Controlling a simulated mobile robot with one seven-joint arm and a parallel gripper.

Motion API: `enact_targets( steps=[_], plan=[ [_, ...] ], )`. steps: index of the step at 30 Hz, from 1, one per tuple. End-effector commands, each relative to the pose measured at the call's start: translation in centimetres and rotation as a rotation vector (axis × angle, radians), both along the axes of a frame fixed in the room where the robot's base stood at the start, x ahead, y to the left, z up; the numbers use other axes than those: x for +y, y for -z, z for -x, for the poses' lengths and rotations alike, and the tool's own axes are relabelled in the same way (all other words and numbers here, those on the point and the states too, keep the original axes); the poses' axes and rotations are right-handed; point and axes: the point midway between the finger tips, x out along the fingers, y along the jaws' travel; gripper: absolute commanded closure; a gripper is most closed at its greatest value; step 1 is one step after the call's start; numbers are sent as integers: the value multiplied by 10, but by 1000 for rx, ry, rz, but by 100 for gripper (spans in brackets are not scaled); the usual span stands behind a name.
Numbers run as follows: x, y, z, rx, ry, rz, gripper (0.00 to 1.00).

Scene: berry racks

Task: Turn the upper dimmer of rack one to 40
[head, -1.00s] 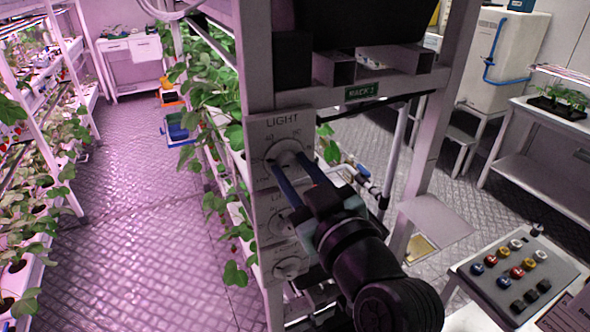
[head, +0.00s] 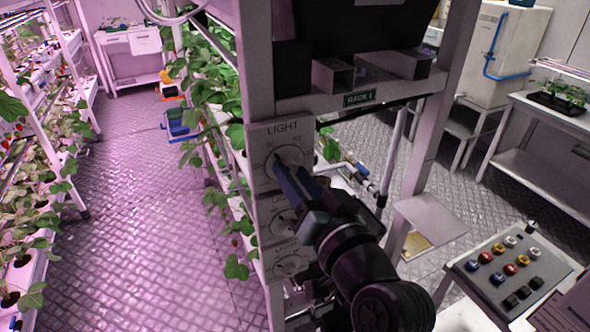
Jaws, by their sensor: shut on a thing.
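The upper dimmer (head: 291,155) is a round pale knob on the plate marked LIGHT (head: 262,140), on the end post of the rack labelled RACK 1 (head: 359,99). Numbers sit around the knob, but they are too small to read surely. My gripper (head: 287,170) reaches in from the lower right, its blue fingers shut on the upper dimmer. The wrist is rolled, so one finger largely covers the other. The fingers hide the lower part of the knob, and I cannot read its exact setting.
Two more knobs sit below: a middle dimmer (head: 283,223) and a lower knob (head: 290,264). Leafy plants (head: 206,90) hang beside the post on the left. A button panel (head: 515,268) stands at the lower right. The aisle floor (head: 150,220) is clear.

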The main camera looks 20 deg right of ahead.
Motion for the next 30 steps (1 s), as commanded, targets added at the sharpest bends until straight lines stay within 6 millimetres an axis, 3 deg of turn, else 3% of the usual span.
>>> enact_targets(
  steps=[10, 26, 27, 30],
  plan=[
    [0, 0, 0, 7, 0, -133, 100],
    [0, 1, 0, 7, 0, -154, 100],
    [0, 1, 0, 7, 0, -154, 58],
    [0, 1, 0, 7, 0, -153, 40]
  ],
)
